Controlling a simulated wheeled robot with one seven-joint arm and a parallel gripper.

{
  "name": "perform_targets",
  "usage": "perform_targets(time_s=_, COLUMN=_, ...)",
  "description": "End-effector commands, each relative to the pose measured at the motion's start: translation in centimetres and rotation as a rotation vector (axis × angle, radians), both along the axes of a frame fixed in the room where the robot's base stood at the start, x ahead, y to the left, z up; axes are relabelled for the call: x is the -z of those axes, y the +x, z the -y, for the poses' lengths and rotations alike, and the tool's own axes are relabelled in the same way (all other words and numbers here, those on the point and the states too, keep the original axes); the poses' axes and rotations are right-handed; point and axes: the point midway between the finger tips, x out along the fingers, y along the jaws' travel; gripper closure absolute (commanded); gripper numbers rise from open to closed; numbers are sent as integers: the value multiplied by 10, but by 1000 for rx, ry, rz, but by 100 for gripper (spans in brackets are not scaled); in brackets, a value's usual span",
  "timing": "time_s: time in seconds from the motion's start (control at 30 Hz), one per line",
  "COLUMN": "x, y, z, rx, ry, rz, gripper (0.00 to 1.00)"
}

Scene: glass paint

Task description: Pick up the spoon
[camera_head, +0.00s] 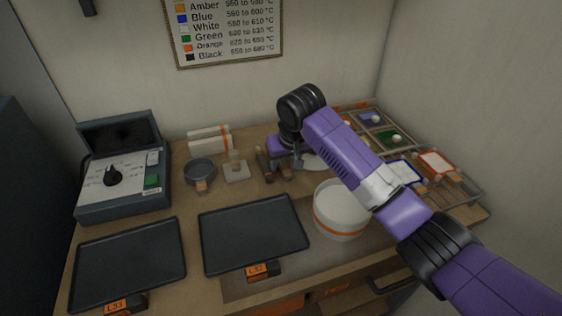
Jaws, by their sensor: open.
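My purple arm reaches in from the lower right to the back of the table. My gripper (291,160) is open and low over the tabletop, among small tools by a pale dish (312,161). Its fingertips are small and partly hidden by the wrist. Small wooden-ended pieces (286,171) lie just below the gripper. I cannot tell which of them is the spoon, or whether the gripper touches one.
A white tub with an orange band (340,213) stands in front of the gripper, close under my arm. Dark trays (253,232) lie at the front. A grey bowl (200,171) and control box (121,177) stand left. A rack of colour samples (383,137) is right.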

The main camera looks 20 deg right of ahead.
Motion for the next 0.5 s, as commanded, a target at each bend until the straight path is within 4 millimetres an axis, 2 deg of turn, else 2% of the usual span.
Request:
perform_targets(time_s=0.3, x=6, y=2, z=0, rx=0, ry=0, rz=1, gripper=55)
perform_targets(time_s=0.5, x=6, y=2, z=0, rx=0, ry=0, rz=1, gripper=94)
